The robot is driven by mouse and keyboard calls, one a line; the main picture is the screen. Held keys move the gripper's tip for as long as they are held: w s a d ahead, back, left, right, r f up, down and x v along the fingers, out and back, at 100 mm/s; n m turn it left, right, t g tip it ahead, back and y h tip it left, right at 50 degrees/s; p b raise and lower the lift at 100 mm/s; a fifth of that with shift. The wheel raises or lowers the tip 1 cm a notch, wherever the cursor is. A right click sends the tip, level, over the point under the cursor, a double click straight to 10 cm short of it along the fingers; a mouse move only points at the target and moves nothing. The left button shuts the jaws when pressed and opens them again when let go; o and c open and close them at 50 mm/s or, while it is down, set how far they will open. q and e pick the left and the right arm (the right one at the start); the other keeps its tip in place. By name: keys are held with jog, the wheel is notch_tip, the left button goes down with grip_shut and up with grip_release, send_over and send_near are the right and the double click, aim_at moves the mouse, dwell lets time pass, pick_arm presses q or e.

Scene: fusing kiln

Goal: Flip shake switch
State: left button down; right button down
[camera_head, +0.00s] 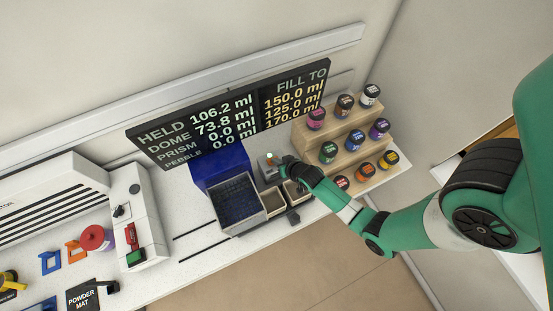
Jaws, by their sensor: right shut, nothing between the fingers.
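A small grey box (267,171) stands on the counter just right of the blue bin, with a small greenish light and an orange-red spot on top. It is probably the shake switch's housing; the switch lever itself is too small or hidden to make out. My right gripper (283,163) is shut and empty at the box's right side, its dark fingers at or very near it. I cannot tell whether they touch. My right arm reaches in from the right. My left gripper is not in view.
A blue bin with a mesh tray (238,199) stands left of the box, and small beige trays (272,203) lie in front. A wooden stepped rack (334,131) of labelled jars is at right. A display board (212,123) stands behind. A white control unit (131,215) is at left.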

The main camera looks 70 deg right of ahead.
jog(key=r+p, duration=0.5)
jog(key=shift+s+d+r, duration=0.1)
jog(key=shift+s+d, duration=0.2)
jog(key=v, duration=0.9)
jog(key=shift+s+a+f, duration=0.15)
jog(key=shift+s+f, duration=0.1)
jog(key=shift+s, duration=0.1)
jog(key=b, duration=0.1)
jog(key=w+b, duration=0.1)
jog(key=shift+w+a+r+b, duration=0.15)
jog(key=shift+w+r+b, duration=0.1)
jog(key=shift+b, duration=0.1)
